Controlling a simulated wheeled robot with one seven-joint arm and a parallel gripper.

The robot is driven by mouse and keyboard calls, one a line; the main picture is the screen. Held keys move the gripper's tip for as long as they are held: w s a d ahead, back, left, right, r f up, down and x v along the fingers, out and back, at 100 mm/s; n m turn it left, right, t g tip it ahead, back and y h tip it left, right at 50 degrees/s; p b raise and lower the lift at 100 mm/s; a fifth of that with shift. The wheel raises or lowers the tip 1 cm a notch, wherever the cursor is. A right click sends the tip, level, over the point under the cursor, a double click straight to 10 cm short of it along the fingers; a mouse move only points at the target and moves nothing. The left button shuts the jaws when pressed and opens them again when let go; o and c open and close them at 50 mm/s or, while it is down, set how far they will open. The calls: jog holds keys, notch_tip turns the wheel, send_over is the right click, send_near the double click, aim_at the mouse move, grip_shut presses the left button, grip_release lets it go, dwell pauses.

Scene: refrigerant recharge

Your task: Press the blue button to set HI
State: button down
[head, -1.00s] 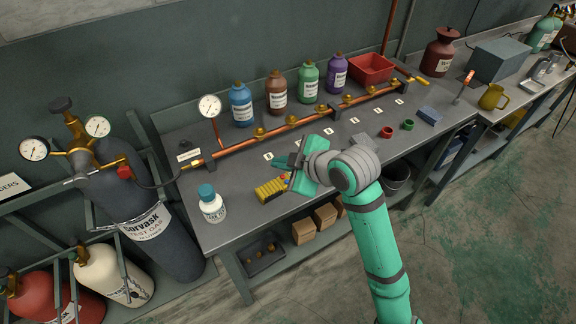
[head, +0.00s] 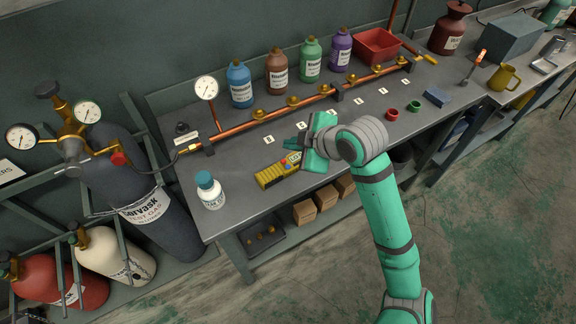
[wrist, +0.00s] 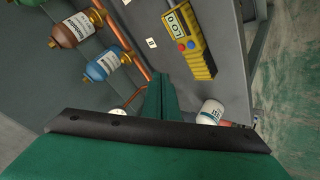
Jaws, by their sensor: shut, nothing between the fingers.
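The yellow handheld device (head: 272,177) lies on the grey workbench, left of and below my gripper in the head view. In the wrist view the device (wrist: 200,63) shows a small display (wrist: 177,22) that seems to read LO, with a blue button (wrist: 190,45) and a red button beside it. My gripper (head: 292,143) is shut and empty, above the bench. In the wrist view its closed fingers (wrist: 161,82) point toward the bench, to the left of the device and apart from it in the picture.
A copper pipe (head: 275,115) with brass valves runs along the bench behind my gripper. Blue (head: 239,85), brown, green and purple bottles stand behind it. A white bottle (head: 210,192) with a teal cap stands left of the device. Red and green rings lie to the right.

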jog(key=shift+w+f, duration=0.15)
jog(key=shift+f, duration=3.35)
jog(key=shift+f, duration=0.25)
jog(key=shift+f, duration=0.15)
jog(key=shift+f, duration=0.35)
jog(key=shift+r, duration=0.8)
jog(key=shift+r, duration=0.1)
jog(key=shift+r, duration=2.4)
jog(key=shift+a, duration=0.1)
